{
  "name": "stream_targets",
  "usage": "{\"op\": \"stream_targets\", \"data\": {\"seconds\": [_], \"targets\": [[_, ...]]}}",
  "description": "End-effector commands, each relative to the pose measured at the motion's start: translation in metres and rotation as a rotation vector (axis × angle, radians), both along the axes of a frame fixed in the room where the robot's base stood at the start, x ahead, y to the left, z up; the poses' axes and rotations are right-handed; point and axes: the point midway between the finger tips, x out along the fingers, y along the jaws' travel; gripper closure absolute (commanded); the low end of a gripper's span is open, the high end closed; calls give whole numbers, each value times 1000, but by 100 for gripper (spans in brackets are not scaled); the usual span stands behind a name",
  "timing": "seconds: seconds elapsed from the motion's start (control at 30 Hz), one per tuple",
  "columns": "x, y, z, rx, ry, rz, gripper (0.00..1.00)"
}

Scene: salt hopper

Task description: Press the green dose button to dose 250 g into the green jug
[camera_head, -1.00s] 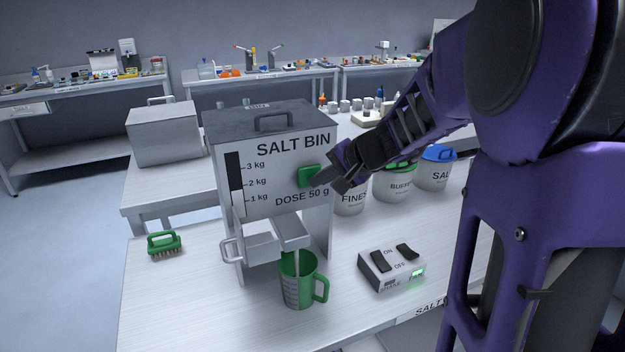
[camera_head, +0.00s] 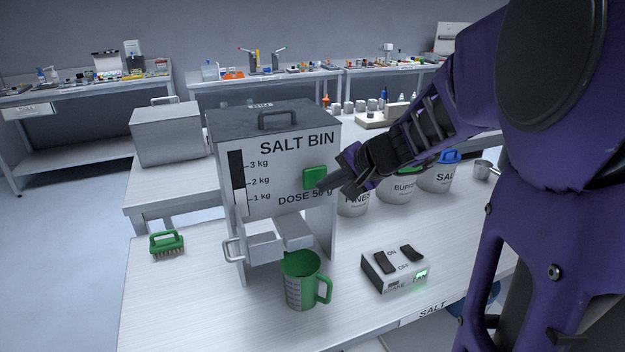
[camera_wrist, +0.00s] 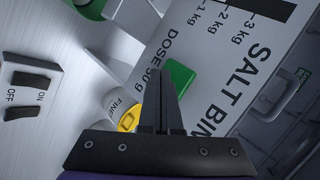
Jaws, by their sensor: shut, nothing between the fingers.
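The grey salt bin (camera_head: 275,150) stands on the white table, with a level gauge and the label DOSE 50 g. Its green dose button (camera_head: 314,177) is on the front face; it also shows in the wrist view (camera_wrist: 179,77). My gripper (camera_head: 322,184) is shut and empty, its fingertips close to the button's lower right. In the wrist view the fingertips (camera_wrist: 160,75) overlap the button's edge; I cannot tell whether they touch it. The green jug (camera_head: 302,282) stands upright under the bin's spout (camera_head: 297,233). No salt stream shows. The jug's contents are hidden.
A switch box (camera_head: 396,270) with ON/OFF rockers and a lit green lamp sits right of the jug. Labelled tubs, including a blue-lidded one (camera_head: 440,172), stand behind my gripper. A green brush (camera_head: 167,244) lies at left. The table between brush and bin is clear.

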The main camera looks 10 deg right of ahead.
Motion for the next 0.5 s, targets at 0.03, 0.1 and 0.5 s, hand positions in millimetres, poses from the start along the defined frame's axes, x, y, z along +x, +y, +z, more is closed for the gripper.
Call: {"op": "stream_targets", "data": {"seconds": [0.03, 0.1, 0.5], "targets": [[-1, 0, 0, 0, 0, 0, 100], [-2, 0, 0, 0, 0, 0, 100], [-14, -3, -1, 0, -1, -2, 100]]}}
